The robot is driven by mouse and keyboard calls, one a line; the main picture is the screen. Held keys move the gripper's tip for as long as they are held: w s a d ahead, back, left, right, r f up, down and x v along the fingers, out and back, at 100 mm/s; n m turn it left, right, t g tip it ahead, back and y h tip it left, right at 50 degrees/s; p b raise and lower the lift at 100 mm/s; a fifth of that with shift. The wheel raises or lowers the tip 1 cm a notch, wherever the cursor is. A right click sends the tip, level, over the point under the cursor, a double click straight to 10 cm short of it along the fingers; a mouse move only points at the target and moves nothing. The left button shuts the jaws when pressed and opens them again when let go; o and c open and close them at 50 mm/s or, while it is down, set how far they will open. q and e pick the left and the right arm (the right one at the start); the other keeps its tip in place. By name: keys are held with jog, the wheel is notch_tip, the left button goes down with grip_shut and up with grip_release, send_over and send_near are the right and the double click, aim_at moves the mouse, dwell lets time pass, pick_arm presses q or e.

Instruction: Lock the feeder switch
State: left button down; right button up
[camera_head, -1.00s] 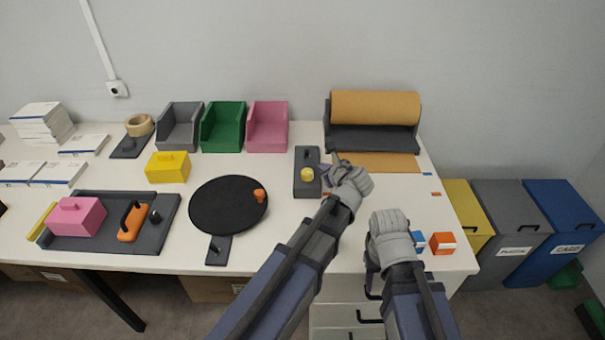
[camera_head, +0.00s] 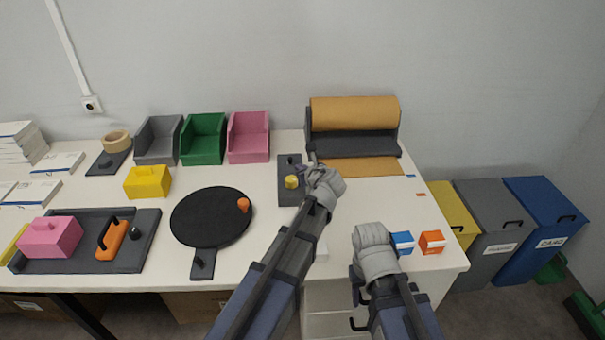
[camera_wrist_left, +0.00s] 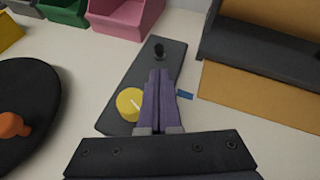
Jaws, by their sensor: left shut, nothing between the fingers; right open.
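The feeder switch is a dark rectangular plate (camera_head: 287,198) behind my left gripper, with a round yellow knob (camera_head: 292,182) and a small black peg (camera_head: 291,160) towards its far end. In the left wrist view, the plate (camera_wrist_left: 122,82) lies at a slant. The yellow knob (camera_wrist_left: 128,103) bears a short white mark, and the black peg (camera_wrist_left: 158,48) stands upright beyond it. My left gripper (camera_head: 314,162) is shut and empty; its purple fingers (camera_wrist_left: 160,85) overlap the plate, just right of the knob. Contact cannot be told. My right gripper (camera_head: 362,268) is open, over the table's front right.
A roll holder with brown paper (camera_head: 354,113) stands behind and right. A black round board with an orange knob (camera_head: 243,205) lies left. Pink (camera_head: 249,152), green and grey bins stand at the back. Blue (camera_head: 402,243) and orange (camera_head: 431,242) boxes sit near my right gripper.

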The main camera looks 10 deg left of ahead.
aim_at(292, 162)
pick_arm(q)
jog(key=b+x, duration=0.2)
jog(key=x, duration=0.3)
jog(key=shift+w+a+f, duration=0.15)
jog(key=shift+w+f, duration=0.05)
jog(key=shift+w, duration=0.15)
jog(key=shift+r, duration=0.1)
jog(key=shift+w+r+p, duration=0.1)
jog(key=shift+r+p, duration=0.15)
jog(key=shift+p, duration=0.5)
jog(key=shift+w+a+r+g+h+p, duration=0.1)
jog(key=shift+g+h+p, duration=0.1)
jog(key=shift+g+p, duration=0.35)
jog(key=shift+w+r+g+h+p, duration=0.15)
jog(key=shift+g+h+p, duration=0.1)
jog(key=shift+p, duration=0.45)
jog(key=g+p, duration=0.1)
jog(key=p, duration=0.1)
jog(key=w+r+g+h+p, duration=0.1)
jog(key=p, duration=0.2)
jog(key=shift+w+a+r+m+g, duration=0.15)
jog(key=shift+r+m+g, duration=0.05)
jog(key=shift+m+g, duration=0.2)
jog(key=shift+w+f+g+p, duration=0.15)
jog(key=shift+g+p, duration=0.25)
jog(key=shift+p, duration=0.2)
jog(key=shift+f, duration=0.1)
